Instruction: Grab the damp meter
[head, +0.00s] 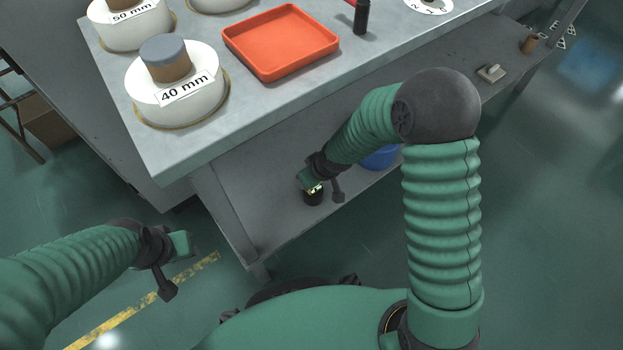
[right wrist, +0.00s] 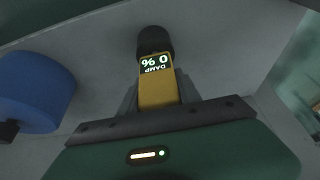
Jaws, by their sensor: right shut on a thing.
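The damp meter (right wrist: 158,90) has a yellow body with a lit display reading "0 %" and "DAMP", and a dark round end. In the right wrist view it sits between the fingers of my right gripper (right wrist: 155,95), which is shut on it. In the head view the right gripper (head: 313,185) is low by the bottom shelf under the table, and only a small part of the meter (head: 314,197) shows. I cannot tell whether the meter touches the shelf. My left gripper (head: 178,266) is over the floor at the left, away from the table; its fingers are not clear.
The grey table (head: 200,140) holds white round forms (head: 170,110), an orange tray (head: 280,42) and a black cylinder (head: 361,18). A blue round object (head: 380,158) is on the lower shelf beside the right arm. A small grey item (head: 491,73) lies farther right. The table edge overhangs the shelf.

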